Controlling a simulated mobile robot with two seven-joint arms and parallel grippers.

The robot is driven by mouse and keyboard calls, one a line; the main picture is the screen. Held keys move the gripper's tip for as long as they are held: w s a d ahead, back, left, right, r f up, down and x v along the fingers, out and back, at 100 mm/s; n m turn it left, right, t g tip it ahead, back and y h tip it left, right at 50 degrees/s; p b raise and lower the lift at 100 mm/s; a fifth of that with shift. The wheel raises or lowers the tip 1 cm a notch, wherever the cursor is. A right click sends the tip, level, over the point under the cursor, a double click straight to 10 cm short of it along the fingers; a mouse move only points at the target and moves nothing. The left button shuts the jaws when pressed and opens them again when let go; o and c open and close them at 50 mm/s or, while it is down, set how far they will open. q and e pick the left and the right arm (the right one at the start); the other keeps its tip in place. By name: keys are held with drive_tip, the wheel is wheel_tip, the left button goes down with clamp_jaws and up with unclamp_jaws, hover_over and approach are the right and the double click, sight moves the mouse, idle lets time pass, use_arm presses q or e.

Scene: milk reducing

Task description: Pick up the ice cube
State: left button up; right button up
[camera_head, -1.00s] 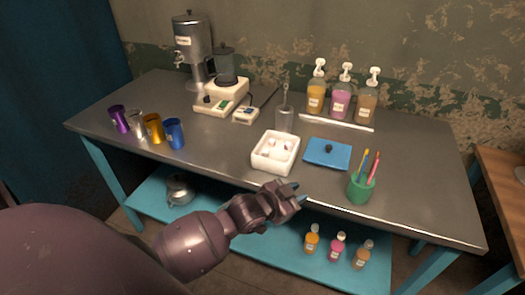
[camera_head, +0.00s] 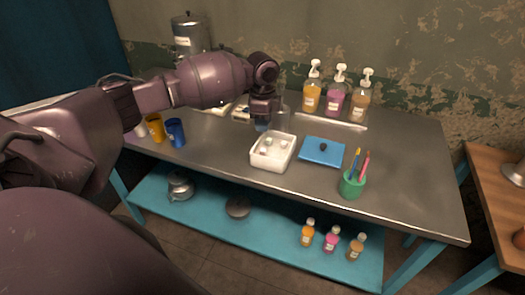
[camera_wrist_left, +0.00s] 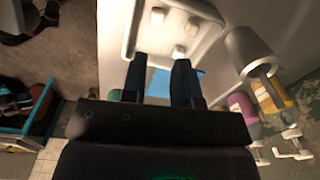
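A white open box (camera_head: 270,164) stands near the front middle of the table, and several small pale ice cubes (camera_head: 267,152) lie inside. The box (camera_wrist_left: 131,30) also shows at the top of the left wrist view, with pale cubes (camera_wrist_left: 190,27) in it. My left gripper (camera_head: 263,125) points down just behind and above the box's back left edge. In the left wrist view its two dark fingers (camera_wrist_left: 159,68) are apart with a gap between them, and I see no cube held. My right gripper is not in view.
A blue lid (camera_head: 322,152) and a green pen cup (camera_head: 352,184) are right of the box. A metal cup (camera_wrist_left: 246,50) stands close beside the box. Blue cup (camera_head: 175,133) stands left; pump bottles (camera_head: 334,102) stand behind.

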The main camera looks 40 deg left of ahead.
sight(263, 150)
use_arm(q)
wheel_tip(263, 150, down, 11)
drive_tip(key=shift+r+b, duration=0.15)
drive_tip(key=shift+b, duration=0.3)
drive_tip(key=shift+r, duration=0.1)
clamp_jaws()
